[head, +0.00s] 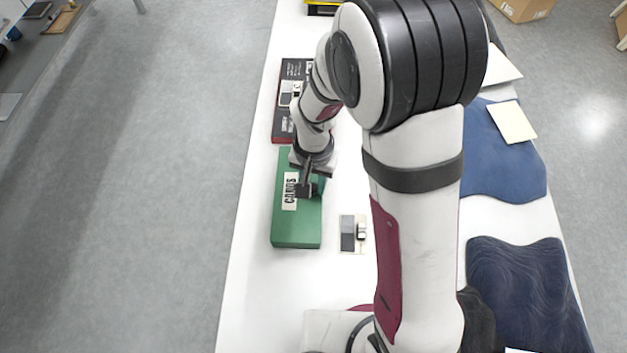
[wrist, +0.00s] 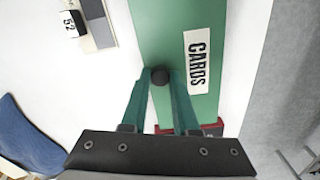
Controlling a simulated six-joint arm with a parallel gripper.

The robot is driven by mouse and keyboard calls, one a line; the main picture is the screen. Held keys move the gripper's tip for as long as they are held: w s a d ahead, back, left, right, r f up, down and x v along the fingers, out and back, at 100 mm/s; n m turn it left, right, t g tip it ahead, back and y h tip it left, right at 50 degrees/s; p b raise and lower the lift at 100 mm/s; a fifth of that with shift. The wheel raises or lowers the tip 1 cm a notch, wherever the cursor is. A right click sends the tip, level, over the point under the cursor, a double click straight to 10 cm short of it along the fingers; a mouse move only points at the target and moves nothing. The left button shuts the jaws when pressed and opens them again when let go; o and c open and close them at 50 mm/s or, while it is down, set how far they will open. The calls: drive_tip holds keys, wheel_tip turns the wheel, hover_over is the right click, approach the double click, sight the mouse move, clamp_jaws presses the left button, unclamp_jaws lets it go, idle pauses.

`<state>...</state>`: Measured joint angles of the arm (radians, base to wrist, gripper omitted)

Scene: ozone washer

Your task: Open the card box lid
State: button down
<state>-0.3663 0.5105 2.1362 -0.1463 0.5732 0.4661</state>
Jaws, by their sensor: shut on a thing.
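The green card box (head: 296,230) lies on the white table and bears a white label reading CARDS. It also fills the top middle of the wrist view (wrist: 165,30), with its label (wrist: 197,60) right of my gripper. Its lid looks down. My gripper (head: 308,189) is over the box in the head view. In the wrist view my gripper (wrist: 160,78) has its two fingertips closed on a round black knob (wrist: 160,76) on the lid, near the box's edge.
A black and red box (head: 283,127) lies just beyond the green box. A small grey and white item (head: 352,233) lies right of it. Blue cloths (head: 510,175) are on the table's right side. The table's left edge is close to the box.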

sight(284, 190)
drive_tip(key=shift+a+r, duration=0.1)
idle(0.6)
drive_tip(key=r+h, duration=0.1)
drive_tip(key=a+h, duration=0.1)
drive_tip(key=shift+a+r+h, duration=0.1)
drive_tip(key=shift+r+h, duration=0.25)
drive_tip(key=shift+h, duration=0.05)
drive_tip(key=h, duration=0.1)
drive_tip(key=a+r+h, duration=0.1)
drive_tip(key=shift+a+r+h, duration=0.25)
drive_tip(key=shift+h, duration=0.15)
drive_tip(key=shift+a+r+h, duration=0.5)
drive_tip(key=shift+a+h, duration=0.3)
drive_tip(key=shift+h, duration=0.4)
drive_tip(key=shift+a+r+h, duration=0.2)
drive_tip(key=shift+a+h, duration=0.3)
drive_tip(key=shift+h, duration=0.15)
drive_tip(key=shift+a+r+h, duration=0.2)
drive_tip(key=shift+a+h, duration=0.25)
drive_tip(key=shift+h, duration=0.2)
drive_tip(key=shift+s, duration=0.1)
